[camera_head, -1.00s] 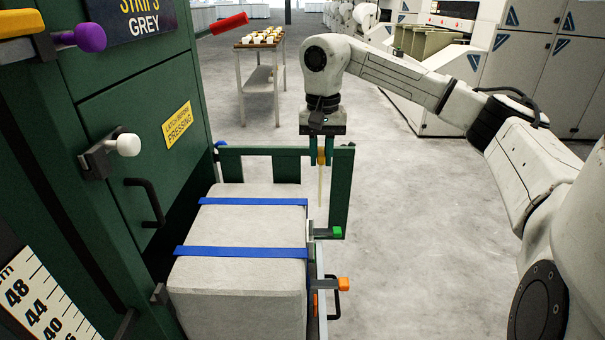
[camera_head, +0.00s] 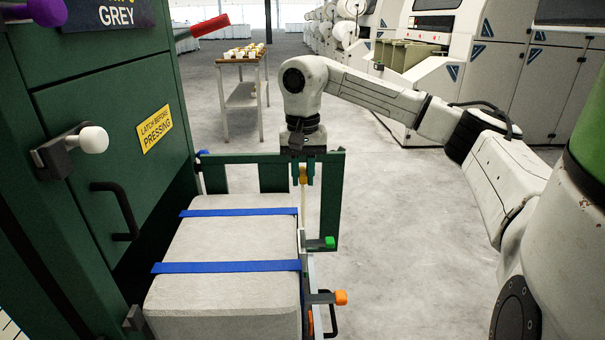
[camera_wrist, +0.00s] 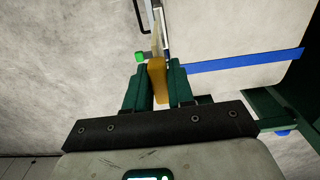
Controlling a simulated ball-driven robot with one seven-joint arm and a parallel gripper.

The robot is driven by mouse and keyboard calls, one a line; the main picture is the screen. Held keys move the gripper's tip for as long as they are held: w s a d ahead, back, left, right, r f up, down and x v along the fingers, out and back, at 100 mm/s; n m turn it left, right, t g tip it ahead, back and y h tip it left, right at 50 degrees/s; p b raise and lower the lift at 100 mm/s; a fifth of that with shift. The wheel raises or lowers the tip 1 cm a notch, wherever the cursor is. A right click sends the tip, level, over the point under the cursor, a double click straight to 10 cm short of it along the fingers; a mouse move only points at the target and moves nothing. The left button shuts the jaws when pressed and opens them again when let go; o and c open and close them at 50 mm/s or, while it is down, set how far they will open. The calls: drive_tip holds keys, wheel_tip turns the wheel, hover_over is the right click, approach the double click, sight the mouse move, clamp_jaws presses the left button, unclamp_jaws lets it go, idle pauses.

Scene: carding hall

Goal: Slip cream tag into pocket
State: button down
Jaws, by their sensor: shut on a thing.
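My gripper (camera_head: 302,178) points down just beyond the right edge of the grey bale (camera_head: 225,310). It is shut on the ochre end of the cream tag (camera_head: 303,205), whose pale thin strip hangs down below the fingers. In the wrist view the ochre end (camera_wrist: 157,78) sits between the two green fingers, and the pale strip (camera_wrist: 157,38) runs on past them towards the metal edge. The strip's lower end lies close to the bale's right side; I cannot tell whether it touches anything. I cannot make out the pocket's opening.
Two blue straps (camera_head: 230,267) cross the bale. A green frame (camera_head: 333,200) stands behind and right of it, with a green latch (camera_head: 329,243) and an orange one (camera_head: 340,297). The green press with a white knob (camera_head: 93,139) is at left. Open floor lies to the right.

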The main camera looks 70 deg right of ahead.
drive_tip(key=shift+f+b, duration=4)
drive_tip(key=shift+f, duration=2.65)
drive_tip(key=c, duration=0.9)
unclamp_jaws()
wheel_tip(320, 180, up, 11)
drive_tip(key=p, duration=0.3)
drive_tip(key=shift+f, duration=0.15)
